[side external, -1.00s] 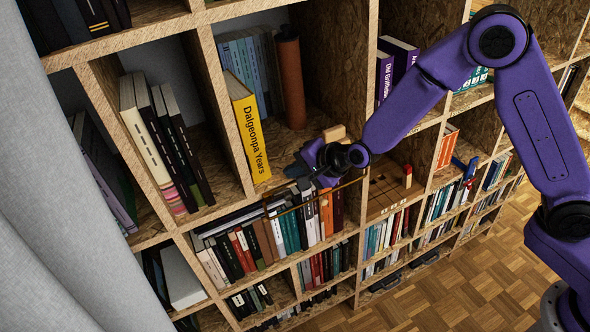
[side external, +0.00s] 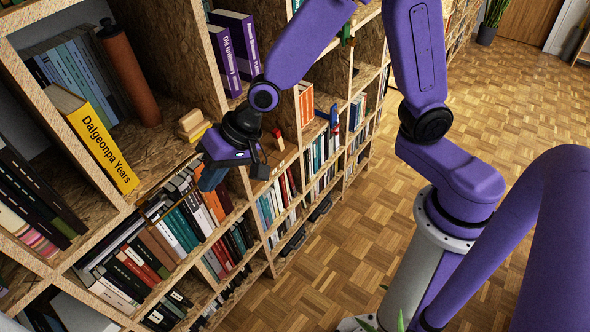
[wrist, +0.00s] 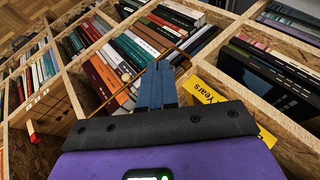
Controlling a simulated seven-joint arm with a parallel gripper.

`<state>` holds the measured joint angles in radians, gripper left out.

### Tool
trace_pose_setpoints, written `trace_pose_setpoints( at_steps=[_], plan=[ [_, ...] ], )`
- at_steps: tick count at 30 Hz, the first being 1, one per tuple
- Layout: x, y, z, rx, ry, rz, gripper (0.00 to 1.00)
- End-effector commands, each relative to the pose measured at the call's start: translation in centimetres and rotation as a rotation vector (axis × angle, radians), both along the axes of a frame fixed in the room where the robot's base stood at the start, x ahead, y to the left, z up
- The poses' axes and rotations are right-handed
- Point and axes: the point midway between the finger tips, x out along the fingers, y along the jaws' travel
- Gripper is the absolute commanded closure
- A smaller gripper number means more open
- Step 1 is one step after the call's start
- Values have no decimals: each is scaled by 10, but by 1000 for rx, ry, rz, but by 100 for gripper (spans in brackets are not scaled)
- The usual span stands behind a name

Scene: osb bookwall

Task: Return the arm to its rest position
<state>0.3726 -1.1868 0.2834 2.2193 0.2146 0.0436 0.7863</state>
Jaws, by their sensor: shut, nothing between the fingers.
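My purple arm reaches in front of the wooden bookwall (side external: 172,30). My gripper (side external: 208,180) is in front of the shelves, with its blue fingers pointing down and left above a row of books. In the wrist view the two blue fingers (wrist: 157,85) lie together, shut, with nothing between them. Rows of upright books show beyond the fingertips. The gripper's exact distance from the shelf edge cannot be told.
A yellow book, Dalgeonpa Years (side external: 105,150), leans left of my gripper, near a brown cylinder (side external: 130,75). Wooden blocks (side external: 192,125) lie on the shelf behind it. A red peg (side external: 278,140) stands right of it. The parquet floor (side external: 330,265) shows clear space before the bookwall.

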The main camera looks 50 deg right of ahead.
Motion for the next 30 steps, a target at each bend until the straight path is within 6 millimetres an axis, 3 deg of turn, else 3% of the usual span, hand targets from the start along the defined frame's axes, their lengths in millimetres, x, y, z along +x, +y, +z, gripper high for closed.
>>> trace_pose_setpoints(
  at_steps=[3, 9, 15, 21, 30],
  plan=[
    [-53, -25, 14, -125, 5, 240, 100],
    [-136, -83, 28, -334, 12, 648, 100],
    [-200, -147, 38, -512, 22, 1011, 100],
    [-230, -184, 43, -604, 31, 1206, 100],
    [-234, -191, 43, -621, 36, 1240, 100]
  ],
)
